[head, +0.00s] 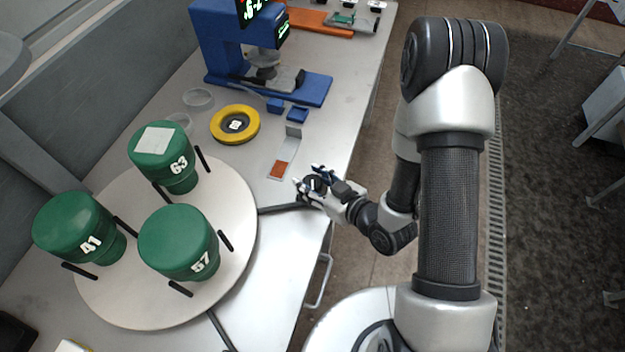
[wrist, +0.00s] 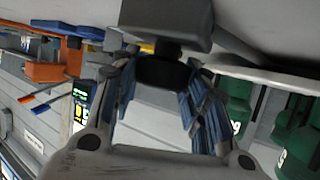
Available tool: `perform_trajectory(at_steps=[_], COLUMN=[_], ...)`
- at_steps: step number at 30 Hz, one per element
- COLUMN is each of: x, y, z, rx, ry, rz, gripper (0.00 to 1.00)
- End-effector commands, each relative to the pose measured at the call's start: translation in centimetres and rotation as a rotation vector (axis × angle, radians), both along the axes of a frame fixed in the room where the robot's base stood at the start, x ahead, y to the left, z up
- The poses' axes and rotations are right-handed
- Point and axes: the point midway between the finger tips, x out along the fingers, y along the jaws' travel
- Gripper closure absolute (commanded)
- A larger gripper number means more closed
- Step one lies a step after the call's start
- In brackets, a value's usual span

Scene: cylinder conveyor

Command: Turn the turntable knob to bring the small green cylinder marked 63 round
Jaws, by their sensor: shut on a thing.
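The green cylinder marked 63 (head: 158,165) stands upright at the far side of the round white turntable (head: 237,240), with a pale square on its top. The green cylinders marked 41 (head: 70,232) and 57 (head: 172,248) stand at the left and front of it. A dark knob (head: 316,184) is at the table's right edge, partly covered by my gripper (head: 312,178). In the wrist view the knob (wrist: 162,73) is between my blue-padded fingers, and my gripper (wrist: 160,95) is shut on it. Green cylinders show at the right there, numbers unclear.
Black upright pegs flank the cylinders. A yellow ring (head: 248,123), a blue machine (head: 225,45) and a small strip with an orange-brown patch (head: 279,169) lie beyond the turntable. A dark bar (head: 280,208) runs from near the turntable towards the knob. The front tabletop (head: 270,280) is mostly clear.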

Motion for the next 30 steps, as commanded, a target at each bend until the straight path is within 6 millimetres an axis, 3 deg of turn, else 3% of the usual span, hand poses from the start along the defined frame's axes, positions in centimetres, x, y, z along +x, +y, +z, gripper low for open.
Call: perform_trajectory(at_steps=[14, 15, 22, 30], x=[0.06, 0.06, 0.04, 0.02], y=[0.05, 0.05, 0.03, 0.01], z=[0.12, 0.12, 0.07, 0.02], rx=[0.001, 0.001, 0.001, 0.001], ry=[-0.004, -0.004, -0.002, -0.001], rz=[-0.007, -0.007, -0.007, -0.008], gripper=[0.82, 0.56, 0.4, 0.4])
